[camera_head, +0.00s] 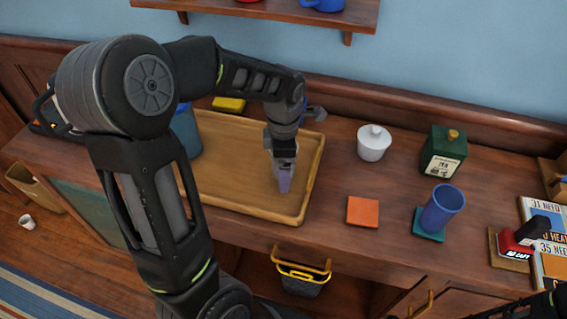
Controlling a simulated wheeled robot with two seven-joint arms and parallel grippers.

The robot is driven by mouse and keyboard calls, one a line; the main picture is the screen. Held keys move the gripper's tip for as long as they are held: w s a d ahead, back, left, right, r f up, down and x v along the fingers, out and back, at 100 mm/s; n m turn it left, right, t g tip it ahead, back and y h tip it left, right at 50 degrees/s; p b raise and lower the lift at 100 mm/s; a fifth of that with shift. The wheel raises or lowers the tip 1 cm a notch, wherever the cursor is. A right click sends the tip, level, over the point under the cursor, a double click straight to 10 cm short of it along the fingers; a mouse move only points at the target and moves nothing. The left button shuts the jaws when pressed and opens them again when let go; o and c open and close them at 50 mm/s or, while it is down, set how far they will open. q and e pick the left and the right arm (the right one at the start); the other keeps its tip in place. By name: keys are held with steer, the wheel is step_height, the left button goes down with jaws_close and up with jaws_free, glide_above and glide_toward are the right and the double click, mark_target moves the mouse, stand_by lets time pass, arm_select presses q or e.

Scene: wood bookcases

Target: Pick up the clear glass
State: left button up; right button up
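I cannot make out a clear glass for certain in the head view. My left gripper (284,183) points down over the right part of a wooden tray (308,178). A small pale purple shape shows at its fingertips; I cannot tell whether it is part of the fingers or something held. Whether the fingers are open or shut is not clear. A blue tumbler (441,210) stands on a teal coaster (428,232) to the right. An orange coaster (363,212) between tray and tumbler is bare.
A white lidded pot (374,143) and a green tea tin (443,151) stand at the back. A blue-grey container (187,132) is partly hidden behind my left arm. A red-and-black object (517,241) sits at the right. A shelf (280,10) hangs above.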

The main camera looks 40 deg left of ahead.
arm_select(q)
steer(key=shift+c, duration=0.3)
steer(key=c, duration=1.6)
steer(key=shift+r, duration=0.15)
step_height(320, 180, up, 10)
stand_by(0.3)
